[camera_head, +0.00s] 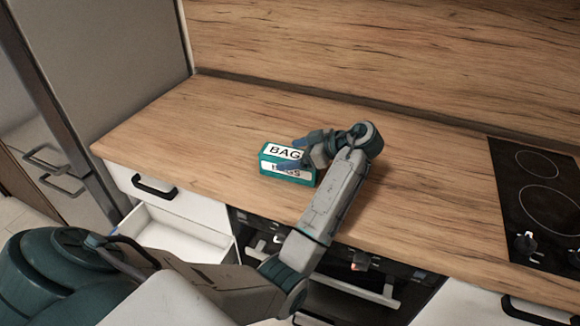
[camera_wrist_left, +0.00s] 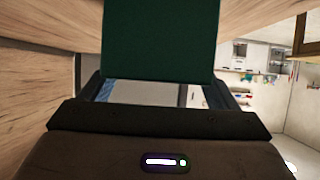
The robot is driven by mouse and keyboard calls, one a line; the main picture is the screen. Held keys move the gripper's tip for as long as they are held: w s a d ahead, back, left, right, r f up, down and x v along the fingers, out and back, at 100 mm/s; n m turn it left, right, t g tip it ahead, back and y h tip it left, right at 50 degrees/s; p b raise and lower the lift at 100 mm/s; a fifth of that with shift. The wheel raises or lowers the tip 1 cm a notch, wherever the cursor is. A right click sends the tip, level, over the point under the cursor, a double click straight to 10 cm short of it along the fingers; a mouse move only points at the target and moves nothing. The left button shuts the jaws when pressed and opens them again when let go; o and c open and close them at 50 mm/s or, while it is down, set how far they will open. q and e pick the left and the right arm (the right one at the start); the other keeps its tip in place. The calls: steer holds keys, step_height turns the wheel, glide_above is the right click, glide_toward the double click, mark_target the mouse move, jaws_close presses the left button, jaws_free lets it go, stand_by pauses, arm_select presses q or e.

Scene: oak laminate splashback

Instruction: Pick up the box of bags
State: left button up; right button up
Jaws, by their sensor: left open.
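The box of bags (camera_head: 290,174) is a small teal box with white labels reading "BAGS" on its top and front. It sits on the wooden countertop near its front edge. My left gripper (camera_head: 297,154) is open at the box's right end, its blue-tipped fingers reaching over the box and hiding part of the lettering. In the left wrist view the box is a dark green block (camera_wrist_left: 158,40) straight ahead, in line with the space between the open fingers (camera_wrist_left: 155,92). I cannot tell whether the fingers touch it. My right gripper is out of view.
The countertop (camera_head: 210,115) is clear left of the box. A black cooktop (camera_head: 540,195) lies at the right. Below the counter, a white drawer (camera_head: 180,235) stands open beside the oven (camera_head: 350,290). The wooden splashback (camera_head: 400,60) rises behind.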

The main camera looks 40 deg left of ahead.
arm_select(q)
steer(key=shift+x, duration=0.95)
steer(key=shift+w+d, duration=0.1)
steer(key=shift+w, duration=0.05)
steer(key=c, duration=1.3)
steer(key=shift+r, duration=0.15)
